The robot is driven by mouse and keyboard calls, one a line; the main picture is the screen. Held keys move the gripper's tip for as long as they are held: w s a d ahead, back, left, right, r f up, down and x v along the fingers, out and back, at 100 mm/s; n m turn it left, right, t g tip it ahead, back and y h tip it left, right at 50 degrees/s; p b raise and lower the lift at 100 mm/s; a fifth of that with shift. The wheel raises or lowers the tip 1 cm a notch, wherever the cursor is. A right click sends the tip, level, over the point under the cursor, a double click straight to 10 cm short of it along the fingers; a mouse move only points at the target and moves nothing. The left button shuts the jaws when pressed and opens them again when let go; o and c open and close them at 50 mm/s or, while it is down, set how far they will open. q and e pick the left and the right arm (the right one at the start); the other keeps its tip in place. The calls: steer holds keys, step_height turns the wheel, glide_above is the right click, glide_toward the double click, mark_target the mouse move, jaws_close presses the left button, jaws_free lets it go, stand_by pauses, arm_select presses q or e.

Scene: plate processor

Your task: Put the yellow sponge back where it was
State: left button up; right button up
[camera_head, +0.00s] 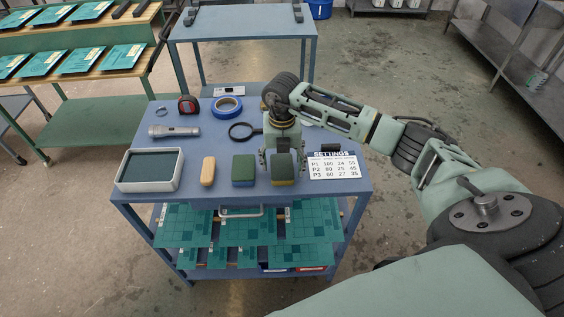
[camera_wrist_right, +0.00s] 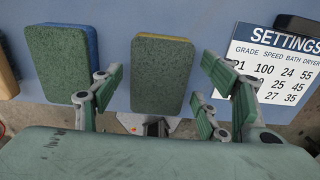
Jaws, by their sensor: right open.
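The yellow sponge (camera_head: 282,171) has a green top and a yellow side. It lies on the blue cart top near the front edge, left of the settings card. In the right wrist view the sponge (camera_wrist_right: 163,75) shows its green face with a yellow edge at the far end. My right gripper (camera_head: 282,158) is above it, pointing down, with a finger toward each side of it. In the wrist view the right gripper (camera_wrist_right: 162,66) is open, with gaps between the fingers and the sponge. My left gripper is not in view.
Left of it lie a blue-sided sponge (camera_head: 243,172), a tan block (camera_head: 208,171) and a white-rimmed tray (camera_head: 149,186). A settings card (camera_head: 334,165) lies to the right. Behind are a magnifier (camera_head: 240,131), flashlight (camera_head: 173,131) and blue tape (camera_head: 227,106). Teal plates fill the lower shelves.

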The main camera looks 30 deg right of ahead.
mark_target(282, 165)
step_height(282, 165, up, 12)
steer(key=b, duration=0.2)
steer(key=shift+f, duration=0.1)
stand_by(0.4)
